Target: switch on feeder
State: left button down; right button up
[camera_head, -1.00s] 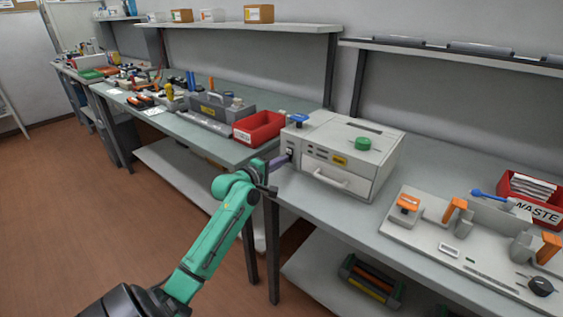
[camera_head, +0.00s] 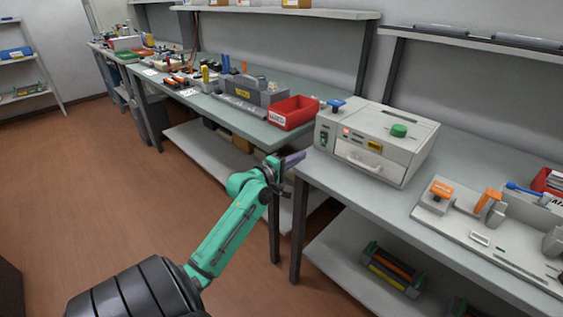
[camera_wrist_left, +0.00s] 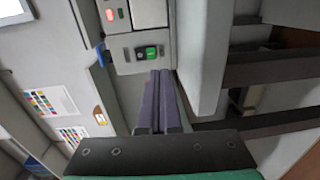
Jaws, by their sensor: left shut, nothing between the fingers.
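My right gripper is out of view.
A red bin (camera_head: 292,112) and a grey tool carrier (camera_head: 250,95) stand on the bench to the left. A fixture board with orange clamps (camera_head: 488,200) lies on the right of the near bench. Open floor (camera_head: 120,200) lies at left.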

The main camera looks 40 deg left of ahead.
pick_arm(q)
jog(key=s, duration=0.2)
jog(key=s+f, duration=0.1)
jog(key=s, duration=0.2)
jog(key=shift+d+b, duration=0.1)
jog(key=shift+b, duration=0.2)
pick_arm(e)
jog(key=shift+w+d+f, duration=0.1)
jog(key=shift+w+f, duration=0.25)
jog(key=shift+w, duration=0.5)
pick_arm(q)
jog(key=shift+s, duration=0.1)
